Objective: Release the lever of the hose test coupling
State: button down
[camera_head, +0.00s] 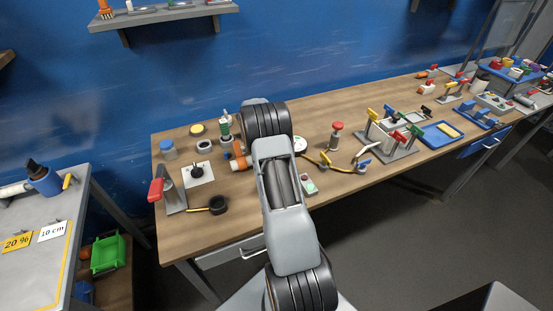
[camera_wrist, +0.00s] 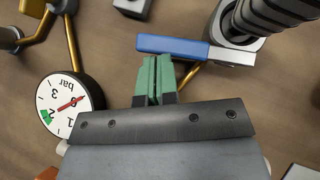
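In the wrist view a flat blue lever (camera_wrist: 172,46) reaches left from a grey metal coupling block (camera_wrist: 232,55). A black ribbed part (camera_wrist: 268,14) rises from the round grey fitting beside that block. My gripper (camera_wrist: 154,60) has green fingers pressed close together with only a thin line between them and nothing seen in them. The fingertips lie at the lever's lower edge in the picture; I cannot tell if they touch it. In the head view my arm hides my gripper.
The wooden bench (camera_head: 240,195) holds the gauge (camera_head: 299,145) right of my arm and a red-capped post (camera_head: 337,130). A stand with coloured levers (camera_head: 390,135) is farther right.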

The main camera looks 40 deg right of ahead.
jog(key=shift+s+d+f+m+y, duration=0.1)
jog(key=shift+s+m+y, duration=0.2)
jog(key=shift+m, duration=0.1)
dwell(0.3)
jog(key=shift+w, duration=0.1)
jog(key=p+v, duration=0.4)
jog(key=v, duration=1)
